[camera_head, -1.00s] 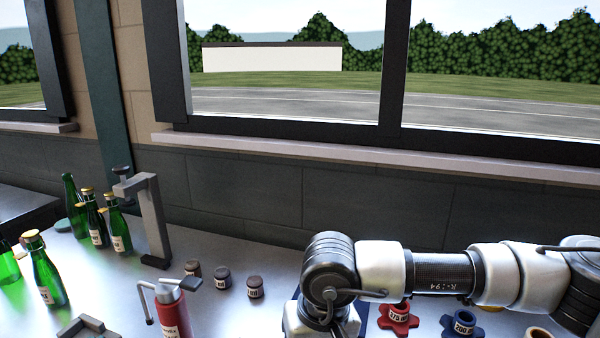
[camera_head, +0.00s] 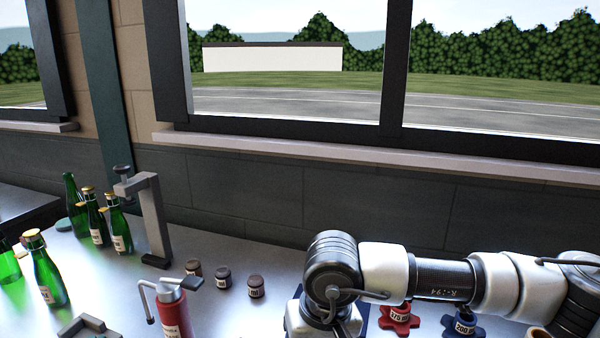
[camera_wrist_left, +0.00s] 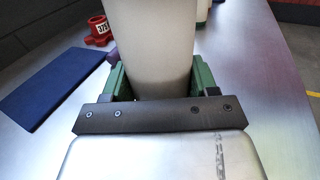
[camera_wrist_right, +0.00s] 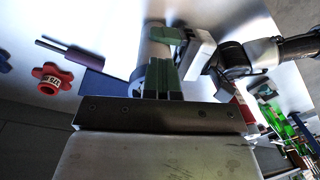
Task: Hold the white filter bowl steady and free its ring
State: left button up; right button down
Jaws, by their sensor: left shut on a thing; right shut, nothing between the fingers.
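The white filter bowl (camera_wrist_left: 152,45) stands between the green fingers of my left gripper (camera_wrist_left: 158,80) in the left wrist view, and they are shut on its sides. In the right wrist view the bowl (camera_wrist_right: 153,48) shows beyond my right gripper (camera_wrist_right: 164,66). The right gripper's green fingers are together and empty, close to the bowl's near end; I cannot tell whether they touch it. The ring cannot be made out clearly. Neither gripper shows in the head view, where only my right arm is seen.
A blue mat (camera_wrist_left: 55,85) lies beside the bowl, with a red star-shaped part (camera_wrist_left: 99,30) behind it. The head view shows a blue star-shaped part (camera_head: 462,327), a red bottle-like tool (camera_head: 173,315), small dark jars (camera_head: 223,277), a grey stand (camera_head: 152,215) and green bottles (camera_head: 46,272).

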pick_arm(q)
jog(key=shift+s+d, duration=0.15)
jog(key=shift+s, duration=0.15)
pick_arm(e)
jog(key=shift+s+d+f, duration=0.1)
jog(key=shift+d+f, duration=0.3)
jog(key=shift+f, duration=0.3)
pick_arm(q)
jog(key=shift+w+f, duration=0.1)
jog(key=shift+w, duration=0.25)
pick_arm(e)
notch_tip(320, 180, up, 6)
jog(key=shift+s+d+r, duration=0.15)
jog(key=shift+d+r, duration=0.05)
jog(key=shift+d, duration=0.05)
pick_arm(q)
jog(key=o, duration=0.8)
jog(key=shift+c, duration=0.2)
jog(key=o, duration=0.4)
jog(key=shift+w, duration=0.1)
jog(key=shift+o, duration=0.2)
pick_arm(e)
jog(key=shift+a, duration=0.1)
